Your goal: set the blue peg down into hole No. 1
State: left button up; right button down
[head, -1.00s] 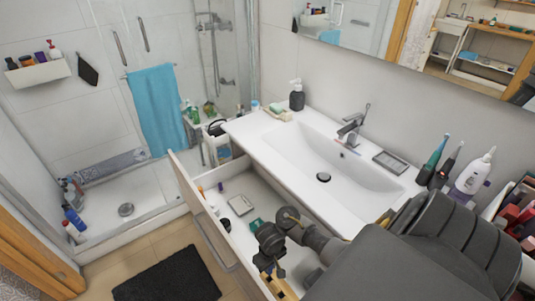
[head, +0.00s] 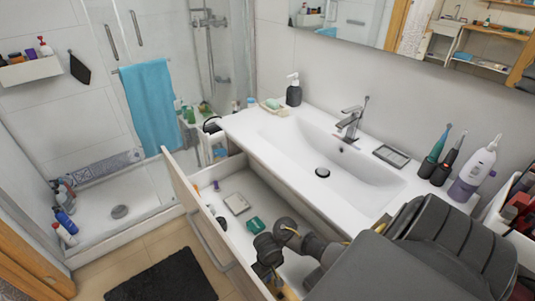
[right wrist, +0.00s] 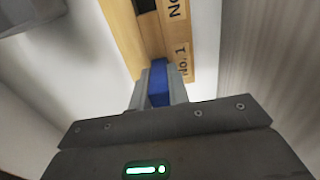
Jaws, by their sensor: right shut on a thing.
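The blue peg (right wrist: 158,82) is between the fingers of my right gripper (right wrist: 158,92) in the right wrist view. It is beside the label "No. 1" on a wooden holder (right wrist: 121,22). In the head view my right gripper (head: 268,278) is down in the open drawer, over the holder, and the peg cannot be made out. My left gripper is not in view.
The drawer's front panel (head: 195,215) stands close to the left of my right gripper. A pale box (head: 237,203) and a green item (head: 256,225) lie farther back in the drawer. The white washbasin counter (head: 255,150) overhangs its right side.

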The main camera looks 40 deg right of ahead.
jog(key=shift+f, duration=0.15)
jog(key=c, duration=1.3)
grip_release()
jog(key=shift+c, duration=0.2)
notch_tip(320, 180, up, 12)
jog(key=p, duration=0.8)
jog(key=shift+p, duration=0.4)
